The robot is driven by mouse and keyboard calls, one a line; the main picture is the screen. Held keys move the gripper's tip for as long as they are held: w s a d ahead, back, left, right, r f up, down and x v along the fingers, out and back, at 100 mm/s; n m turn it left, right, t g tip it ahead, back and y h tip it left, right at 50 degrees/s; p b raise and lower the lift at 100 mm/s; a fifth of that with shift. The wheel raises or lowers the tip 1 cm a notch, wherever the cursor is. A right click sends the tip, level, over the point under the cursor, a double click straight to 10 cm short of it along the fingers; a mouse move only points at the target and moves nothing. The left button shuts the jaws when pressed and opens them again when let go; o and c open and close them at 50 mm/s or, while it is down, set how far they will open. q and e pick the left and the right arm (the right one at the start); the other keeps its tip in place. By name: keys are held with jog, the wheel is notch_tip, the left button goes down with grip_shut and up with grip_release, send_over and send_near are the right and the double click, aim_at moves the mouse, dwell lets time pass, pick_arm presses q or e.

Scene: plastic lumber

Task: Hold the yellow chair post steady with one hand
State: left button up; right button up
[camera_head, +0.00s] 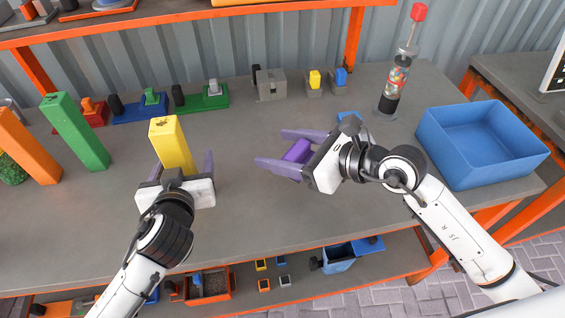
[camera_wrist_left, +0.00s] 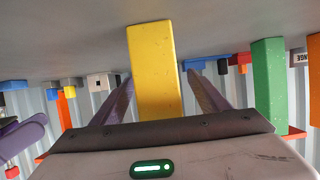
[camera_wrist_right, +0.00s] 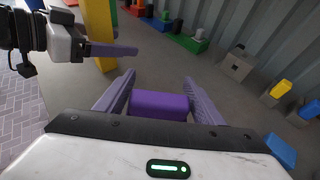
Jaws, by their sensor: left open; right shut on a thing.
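The yellow chair post (camera_head: 171,145) stands upright on the grey table, left of the middle. My left gripper (camera_head: 182,164) is open, with its purple fingers on either side of the post's lower part. In the left wrist view the yellow post (camera_wrist_left: 155,70) stands between the fingers, with a gap visible on the right side. My right gripper (camera_head: 272,148) is to the right of the post and shut on a purple block (camera_head: 298,151). The purple block also shows between the fingers in the right wrist view (camera_wrist_right: 159,105).
A green post (camera_head: 75,130) and an orange post (camera_head: 28,147) stand at the left. Coloured fixtures line the back, including a green one (camera_head: 205,99). A clear bottle (camera_head: 393,88) and a blue bin (camera_head: 480,175) are at the right. The front middle is clear.

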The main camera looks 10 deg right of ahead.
jog(key=w+a+r+n+g+y, duration=0.35)
jog(key=a+r+n+g, duration=0.25)
jog(key=a+r, duration=0.75)
jog(key=s+a+r+n+g, duration=0.3)
jog(key=a+r+g, duration=0.1)
jog(key=a+r, duration=0.4)
notch_tip(320, 180, down, 6)
jog(key=a, duration=0.1)
jog(key=shift+s+f, duration=0.2)
jog(key=shift+f, duration=1.15)
